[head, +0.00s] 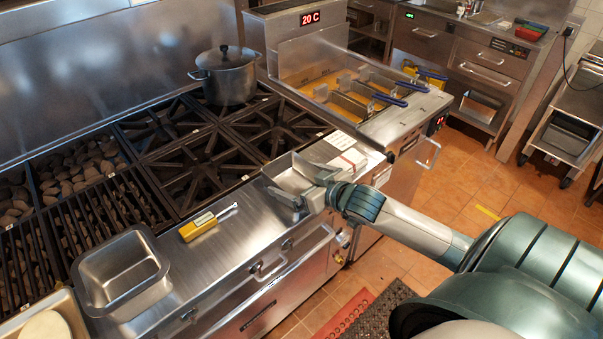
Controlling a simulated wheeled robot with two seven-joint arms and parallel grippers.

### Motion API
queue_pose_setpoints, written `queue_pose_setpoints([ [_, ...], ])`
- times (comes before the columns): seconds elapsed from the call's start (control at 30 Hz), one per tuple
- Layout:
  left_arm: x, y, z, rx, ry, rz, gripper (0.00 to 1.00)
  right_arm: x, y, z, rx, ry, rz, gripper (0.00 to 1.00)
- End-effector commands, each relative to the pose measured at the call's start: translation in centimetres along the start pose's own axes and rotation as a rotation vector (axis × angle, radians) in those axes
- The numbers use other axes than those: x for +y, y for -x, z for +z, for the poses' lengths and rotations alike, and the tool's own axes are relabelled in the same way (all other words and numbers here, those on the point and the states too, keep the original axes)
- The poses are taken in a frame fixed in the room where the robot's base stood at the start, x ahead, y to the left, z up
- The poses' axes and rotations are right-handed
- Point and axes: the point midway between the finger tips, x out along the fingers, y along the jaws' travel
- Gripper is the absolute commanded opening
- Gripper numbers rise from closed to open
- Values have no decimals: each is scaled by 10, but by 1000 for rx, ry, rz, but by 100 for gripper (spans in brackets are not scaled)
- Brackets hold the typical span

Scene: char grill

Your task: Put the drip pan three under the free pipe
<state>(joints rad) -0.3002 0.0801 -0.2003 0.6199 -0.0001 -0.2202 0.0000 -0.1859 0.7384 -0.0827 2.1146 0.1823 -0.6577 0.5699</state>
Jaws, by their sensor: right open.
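My right gripper (302,182) comes in from the right over the steel front ledge of the range. Its two fingers are apart, at the near right side of a small open metal pan (282,172). The fingers overlap the pan's rim in the picture; I cannot tell whether they touch it. A larger, deep rectangular steel pan (150,287) sits on the ledge at the lower left, upright and empty. I cannot read a number on either pan, so I cannot tell which is drip pan three. No free pipe can be made out. My left gripper is not in view.
A yellow tool (198,227) lies on the ledge between the pans. Behind are burner grates (180,165), a lidded pot (226,77) and a fryer (350,85) with baskets. A white-and-red packet (348,160) lies right of the gripper.

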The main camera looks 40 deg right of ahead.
Motion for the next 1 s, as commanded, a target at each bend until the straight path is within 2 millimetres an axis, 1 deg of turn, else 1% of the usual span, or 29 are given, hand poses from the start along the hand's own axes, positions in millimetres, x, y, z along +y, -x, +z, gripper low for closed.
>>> queue_pose_setpoints([
  [0.17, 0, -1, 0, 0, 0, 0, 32, 0, 5, -1, 0, 0, 0, 100],
  [0.37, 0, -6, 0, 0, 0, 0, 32, 0, 22, 0, 0, 1, 0, 100],
  [0.8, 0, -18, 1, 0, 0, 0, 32, 0, 84, 1, -2, 1, 0, 100],
  [1.0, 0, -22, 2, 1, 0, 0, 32, 0, 106, 0, -1, -1, 0, 100],
])
